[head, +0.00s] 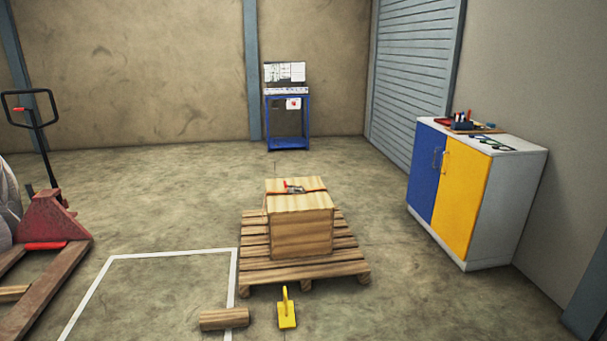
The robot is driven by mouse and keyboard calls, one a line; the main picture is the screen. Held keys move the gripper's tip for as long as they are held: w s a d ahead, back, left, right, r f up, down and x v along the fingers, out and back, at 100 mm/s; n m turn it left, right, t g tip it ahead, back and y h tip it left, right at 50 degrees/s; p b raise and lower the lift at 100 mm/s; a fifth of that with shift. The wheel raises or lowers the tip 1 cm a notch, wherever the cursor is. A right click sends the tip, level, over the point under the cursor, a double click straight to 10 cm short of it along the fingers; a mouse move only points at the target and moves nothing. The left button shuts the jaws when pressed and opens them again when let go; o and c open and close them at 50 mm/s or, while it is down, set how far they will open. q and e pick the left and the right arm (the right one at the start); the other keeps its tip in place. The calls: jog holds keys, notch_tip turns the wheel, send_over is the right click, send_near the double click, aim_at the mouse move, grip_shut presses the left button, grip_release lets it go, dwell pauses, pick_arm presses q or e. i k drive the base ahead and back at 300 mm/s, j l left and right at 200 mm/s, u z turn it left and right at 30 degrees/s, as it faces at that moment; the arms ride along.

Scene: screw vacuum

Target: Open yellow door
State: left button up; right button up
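The yellow door (459,200) is the right-hand front door of a white cabinet (505,215) at the right of the head view. It looks closed. A small handle (446,160) sits near its upper left edge. A blue door (425,170) is beside it on the left, also looking closed, with its own handle near the seam. Neither of my grippers shows in the view.
A wooden crate (301,235) stands on a pallet (258,270) in the middle. A yellow tool (287,312) and a wooden block (224,319) lie in front. A red pallet jack (52,225) is at left. The floor between pallet and cabinet is clear.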

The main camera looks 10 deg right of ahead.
aim_at(464, 169)
jog(key=i+l+z, duration=0.15)
jog(key=i+z, duration=0.2)
jog(key=i, duration=0.2)
jog(key=i+z, duration=0.3)
jog(key=i, duration=0.2)
jog(key=i+j+z, duration=0.15)
jog(key=i+z, duration=0.2)
jog(key=i, duration=0.2)
jog(key=i+j+z, duration=0.35)
jog(key=i, duration=0.2)
